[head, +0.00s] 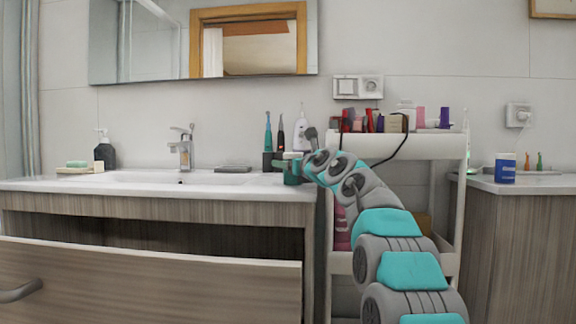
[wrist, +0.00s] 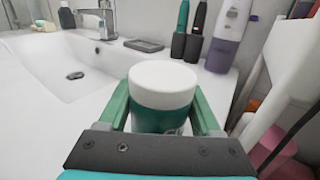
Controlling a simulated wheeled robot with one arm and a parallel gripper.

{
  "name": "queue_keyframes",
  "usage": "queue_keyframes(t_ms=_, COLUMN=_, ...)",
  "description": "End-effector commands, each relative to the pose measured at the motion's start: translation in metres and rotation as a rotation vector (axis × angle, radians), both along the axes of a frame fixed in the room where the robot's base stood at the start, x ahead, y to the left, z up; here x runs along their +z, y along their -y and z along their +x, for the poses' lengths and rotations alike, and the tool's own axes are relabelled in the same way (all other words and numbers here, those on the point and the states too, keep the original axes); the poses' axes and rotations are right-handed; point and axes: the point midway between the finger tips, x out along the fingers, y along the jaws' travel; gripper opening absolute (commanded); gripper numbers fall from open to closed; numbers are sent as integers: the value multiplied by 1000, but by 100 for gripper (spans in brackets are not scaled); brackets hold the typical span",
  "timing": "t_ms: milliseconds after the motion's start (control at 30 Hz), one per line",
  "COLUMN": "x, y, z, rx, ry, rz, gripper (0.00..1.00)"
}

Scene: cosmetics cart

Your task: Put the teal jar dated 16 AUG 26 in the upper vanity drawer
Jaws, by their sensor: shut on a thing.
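My gripper (head: 291,168) is at the right end of the vanity counter. In the wrist view its green fingers (wrist: 162,106) are shut on the sides of a teal jar (wrist: 160,119) with a white lid. The jar looks upright, and I cannot tell whether it touches the counter. Its date is not readable, and my gripper mostly hides it in the head view. The vanity drawer (head: 150,281) stands pulled open at the lower left, below the counter. Its front panel and handle show, but its inside floor is hidden.
A basin (head: 150,177) and faucet (head: 182,147) are left of my gripper. Toothbrushes and a white-and-purple oral irrigator (wrist: 229,38) stand behind it. A white cart (head: 390,146) with cosmetics is at the right. A blue jar (head: 505,167) sits on the right cabinet.

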Motion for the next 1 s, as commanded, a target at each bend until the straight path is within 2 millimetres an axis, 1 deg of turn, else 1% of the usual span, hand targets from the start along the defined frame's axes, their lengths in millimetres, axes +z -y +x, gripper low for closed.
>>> queue_keyframes(t_ms=33, x=0, y=0, z=0, rx=-1, ry=1, rz=-1, gripper=69)
queue_keyframes(t_ms=267, x=0, y=0, z=0, rx=0, ry=0, rz=0, gripper=95)
queue_keyframes(t_ms=467, x=-1, y=0, z=0, rx=0, ry=-1, rz=1, gripper=95)
queue_keyframes(t_ms=633, x=4, y=0, z=0, rx=1, ry=-1, rz=2, gripper=95)
queue_keyframes(t_ms=767, x=1, y=5, z=-7, rx=0, ry=-2, rz=2, gripper=95)
queue_keyframes(t_ms=1000, x=1, y=19, z=-29, rx=-1, ry=-2, rz=1, gripper=95)
